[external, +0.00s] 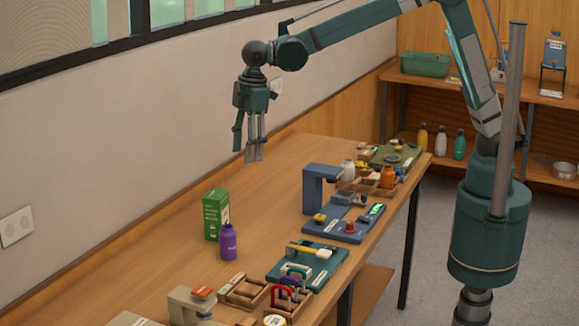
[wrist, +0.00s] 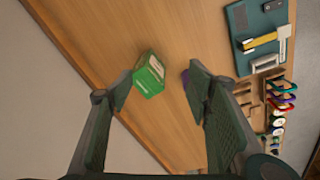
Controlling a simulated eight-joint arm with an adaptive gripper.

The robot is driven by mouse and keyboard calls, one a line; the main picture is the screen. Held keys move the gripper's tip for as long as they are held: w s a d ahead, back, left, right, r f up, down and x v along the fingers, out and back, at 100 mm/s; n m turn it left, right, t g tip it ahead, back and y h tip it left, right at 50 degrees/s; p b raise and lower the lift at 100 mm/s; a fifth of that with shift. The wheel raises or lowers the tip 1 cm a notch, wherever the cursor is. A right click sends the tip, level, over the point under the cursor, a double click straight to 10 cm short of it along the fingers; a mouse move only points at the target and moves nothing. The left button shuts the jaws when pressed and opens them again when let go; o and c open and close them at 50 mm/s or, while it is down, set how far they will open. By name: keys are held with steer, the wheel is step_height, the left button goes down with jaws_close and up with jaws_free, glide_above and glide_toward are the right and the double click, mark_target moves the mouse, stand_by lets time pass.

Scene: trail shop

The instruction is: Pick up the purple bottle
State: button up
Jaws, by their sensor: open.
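The purple bottle (external: 228,242) stands upright on the wooden table, just in front of a green box (external: 215,214) in the external view. In the wrist view only a sliver of purple (wrist: 185,79) shows beside the right finger, which hides most of the bottle. My gripper (external: 250,150) points down, high above the table, up and to the right of the bottle in the external view. In the wrist view my gripper (wrist: 158,88) has its fingers spread, with the green box (wrist: 149,76) seen beyond the gap. It holds nothing.
A teal board with a yellow-handled tool (external: 310,258), a rack of coloured carabiners (external: 290,291) and a blue stand (external: 320,188) line the table's front side. The wall (external: 100,150) runs behind. The table between box and far end is bare.

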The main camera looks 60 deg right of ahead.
mark_target(226, 226)
steer(key=s+a+f+n+g+p, duration=0.15)
steer(key=a+f, duration=0.25)
steer(key=a, duration=0.4)
steer(key=a+f+n+p, duration=0.2)
steer(key=a+f, duration=0.2)
steer(key=a, duration=0.5)
steer(key=shift+h, duration=0.4)
steer(key=f, duration=0.8)
steer(key=shift+s+d+f, duration=0.1)
steer(key=shift+d, duration=0.25)
steer(key=shift+f, duration=0.15)
steer(key=shift+f, duration=1.3)
steer(key=shift+s+f, duration=0.2)
steer(key=shift+f, duration=2.4)
steer(key=c, duration=1)
